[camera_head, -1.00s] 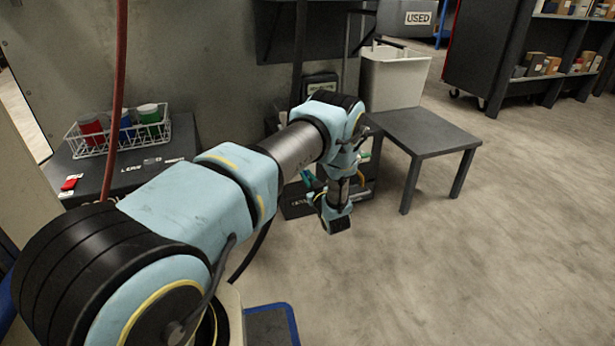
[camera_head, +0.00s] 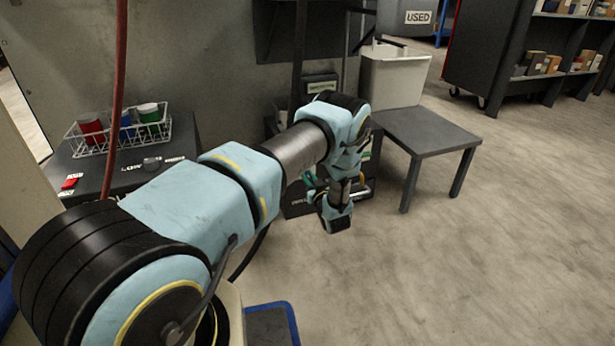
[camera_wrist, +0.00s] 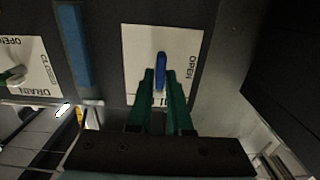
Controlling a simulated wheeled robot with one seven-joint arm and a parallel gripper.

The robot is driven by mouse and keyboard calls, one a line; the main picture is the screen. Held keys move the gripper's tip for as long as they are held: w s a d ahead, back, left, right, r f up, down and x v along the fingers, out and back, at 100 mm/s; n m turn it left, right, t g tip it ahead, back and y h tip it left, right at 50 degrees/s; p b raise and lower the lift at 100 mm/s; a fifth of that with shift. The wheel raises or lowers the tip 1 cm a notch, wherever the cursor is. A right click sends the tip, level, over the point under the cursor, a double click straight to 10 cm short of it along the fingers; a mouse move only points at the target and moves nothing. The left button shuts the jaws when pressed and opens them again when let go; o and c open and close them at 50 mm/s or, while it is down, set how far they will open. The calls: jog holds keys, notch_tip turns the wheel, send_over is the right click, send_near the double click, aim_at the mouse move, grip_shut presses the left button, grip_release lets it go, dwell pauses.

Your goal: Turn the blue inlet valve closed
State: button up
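The blue inlet valve handle (camera_wrist: 161,70) stands lengthwise up the wrist view, in front of a white card (camera_wrist: 136,60). In the head view my gripper (camera_head: 311,180) is small, low by the dark unit beyond my arm, and the valve is hidden.
The head view shows a dark side table (camera_head: 425,130), a pale bin (camera_head: 392,80) and a wire basket (camera_head: 85,146) of jars. Floor at right is clear.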

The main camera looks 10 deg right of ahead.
jog(key=o, duration=0.4)
jog(key=shift+s, duration=0.1)
jog(key=shift+s+d+p, duration=0.2)
jog(key=shift+s+p, duration=0.35)
jog(key=shift+s, duration=1.2)
jog(key=shift+s+d+p, duration=0.25)
jog(key=shift+s+p, duration=0.35)
jog(key=shift+s, duration=1.2)
jog(key=shift+s+d+p, duration=0.2)
jog(key=shift+s+p, duration=0.35)
jog(key=shift+s, duration=1.2)
jog(key=shift+w, duration=0.1)
